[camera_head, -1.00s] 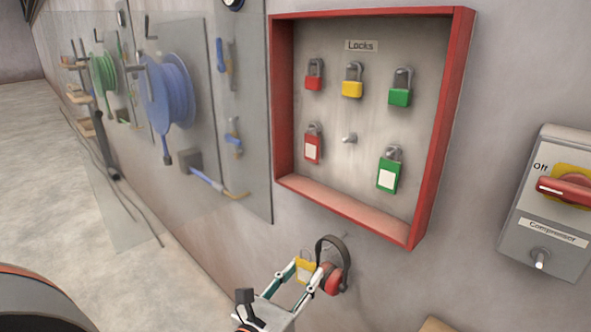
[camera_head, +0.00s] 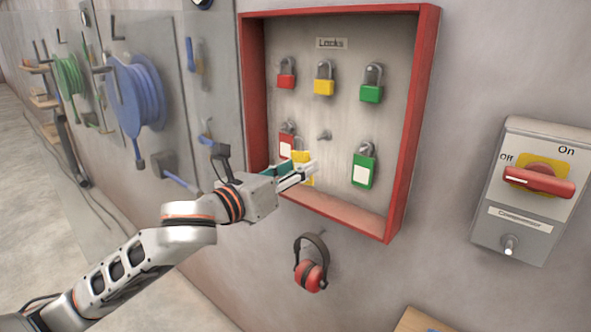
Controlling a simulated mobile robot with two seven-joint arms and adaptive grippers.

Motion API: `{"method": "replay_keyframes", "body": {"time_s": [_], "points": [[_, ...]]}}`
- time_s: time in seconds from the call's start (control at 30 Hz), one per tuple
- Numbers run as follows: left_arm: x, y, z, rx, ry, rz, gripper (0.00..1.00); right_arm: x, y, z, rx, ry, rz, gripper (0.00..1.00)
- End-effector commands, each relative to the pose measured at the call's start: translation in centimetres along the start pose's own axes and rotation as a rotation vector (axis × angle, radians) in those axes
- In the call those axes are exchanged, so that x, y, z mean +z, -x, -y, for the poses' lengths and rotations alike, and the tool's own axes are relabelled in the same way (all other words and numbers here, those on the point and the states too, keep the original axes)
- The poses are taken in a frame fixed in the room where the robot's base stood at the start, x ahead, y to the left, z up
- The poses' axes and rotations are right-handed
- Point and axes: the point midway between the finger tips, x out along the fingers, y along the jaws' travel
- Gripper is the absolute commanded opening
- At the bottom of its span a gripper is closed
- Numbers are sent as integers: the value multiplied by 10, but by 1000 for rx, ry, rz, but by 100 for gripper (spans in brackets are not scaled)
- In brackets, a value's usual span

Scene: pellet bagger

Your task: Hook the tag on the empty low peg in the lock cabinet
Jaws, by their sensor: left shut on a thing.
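The yellow tag (camera_head: 300,156) is held by my left gripper (camera_head: 303,172), which is shut on it; the fingers hide much of the tag. It has a thin hoop at its top. The lock cabinet (camera_head: 429,75) is a red-framed box on the wall labelled Locks. Its empty low peg (camera_head: 324,136) is a short metal stub in the middle of the lower row. The tag is below and left of the peg and appears apart from it. My right gripper is out of view.
A red tag (camera_head: 286,143) and a green tag (camera_head: 363,171) hang either side of the peg. Red (camera_head: 286,80), yellow (camera_head: 324,87) and green (camera_head: 371,93) padlocks hang above. Ear defenders (camera_head: 311,275) hang below the cabinet; a compressor switch (camera_head: 538,182) is at right.

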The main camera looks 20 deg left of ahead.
Motion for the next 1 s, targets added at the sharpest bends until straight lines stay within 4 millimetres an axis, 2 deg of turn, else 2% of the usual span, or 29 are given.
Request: {"method": "replay_keyframes", "body": {"time_s": [1.0], "points": [[-5,-55,-1,1,3,1,18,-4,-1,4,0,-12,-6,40]]}}
